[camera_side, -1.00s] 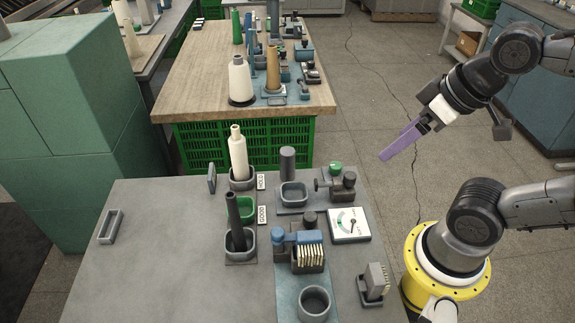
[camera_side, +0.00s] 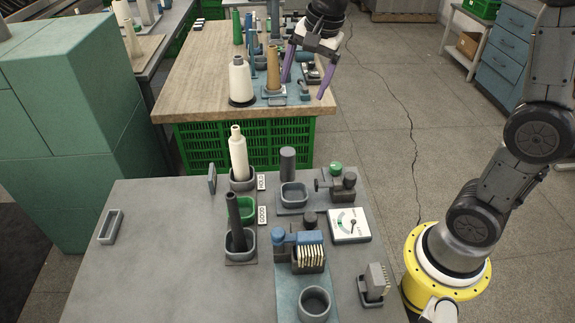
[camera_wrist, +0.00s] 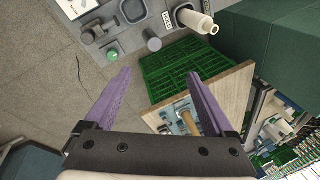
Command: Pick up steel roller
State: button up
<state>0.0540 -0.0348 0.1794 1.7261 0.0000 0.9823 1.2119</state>
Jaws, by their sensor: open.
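A plain grey upright cylinder (camera_side: 287,163), which looks like the steel roller, stands on the grey bench just behind a square grey tray (camera_side: 294,196). In the wrist view the cylinder (camera_wrist: 153,42) is seen near the top, beyond my fingertips. A darker, thinner rod (camera_side: 233,211) stands in a grey cup to the left of the tray. My gripper (camera_side: 304,86) has purple fingers spread apart with nothing between them. It is raised, seen against the wooden table's right side, well apart from the grey cylinder. In the wrist view my gripper (camera_wrist: 159,76) is also open and empty.
A cream bobbin (camera_side: 238,156) stands in a cup by the HOLD label. A knobbed fixture (camera_side: 337,182), a dial gauge (camera_side: 349,226) and a blue-topped block (camera_side: 298,246) are on the bench. The wooden table (camera_side: 195,80) behind holds several cones.

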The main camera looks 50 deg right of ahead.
jog(key=m+g, duration=0.1)
jog(key=g, duration=0.1)
send_over(288, 163)
jog(key=w, duration=0.2)
notch_tip(288, 163, down, 10)
jog(key=r, duration=0.1)
jog(key=shift+m+g, duration=0.3)
jog(key=shift+g, duration=0.4)
jog(key=f, duration=0.4)
jog(key=d+f, duration=0.1)
jog(key=f, duration=0.8)
jog(key=shift+s+d+f, duration=0.1)
jog(key=shift+d+f, duration=0.25)
jog(key=shift+f, duration=0.05)
jog(key=shift+s+f, duration=0.15)
jog(key=shift+f, duration=2.95)
grip_shut()
